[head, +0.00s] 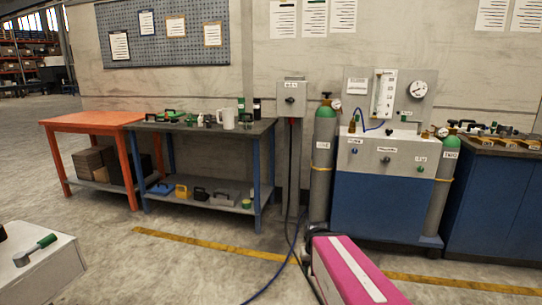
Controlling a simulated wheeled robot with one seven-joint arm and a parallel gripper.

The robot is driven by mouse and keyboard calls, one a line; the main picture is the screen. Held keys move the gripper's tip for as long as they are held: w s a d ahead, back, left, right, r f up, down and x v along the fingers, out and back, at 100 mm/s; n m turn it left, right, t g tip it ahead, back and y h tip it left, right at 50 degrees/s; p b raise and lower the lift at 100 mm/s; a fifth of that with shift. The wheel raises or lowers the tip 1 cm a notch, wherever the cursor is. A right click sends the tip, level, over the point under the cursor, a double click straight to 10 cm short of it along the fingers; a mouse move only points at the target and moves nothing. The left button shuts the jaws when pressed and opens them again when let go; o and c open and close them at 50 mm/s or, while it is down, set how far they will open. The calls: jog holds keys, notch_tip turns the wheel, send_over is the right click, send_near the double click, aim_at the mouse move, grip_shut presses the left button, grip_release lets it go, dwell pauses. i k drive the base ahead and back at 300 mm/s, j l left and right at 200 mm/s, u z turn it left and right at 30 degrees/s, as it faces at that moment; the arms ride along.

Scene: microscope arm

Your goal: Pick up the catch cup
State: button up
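I cannot tell for sure which thing is the catch cup. A white mug-like vessel (228,119) stands upright near the right part of the dark-topped workbench (160,125) in the head view. A small brass-coloured piece (352,125) sits on the blue and grey gas test stand, near a blue hose; it is too small to make out. My gripper is not in view, so its state and any hold are not shown.
An orange table (90,119) adjoins the workbench. Gas cylinders (325,150) flank the test stand (385,205). A pink box-like thing with a white stripe (352,275) and a pale block (40,275) fill the near foreground. Open floor (165,270) lies between.

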aim_at(246, 123)
jog(key=i+l+u, duration=0.2)
jog(key=i, duration=0.25)
jog(key=i+l+u, duration=0.1)
jog(key=i+u, duration=0.15)
jog(key=i, duration=0.2)
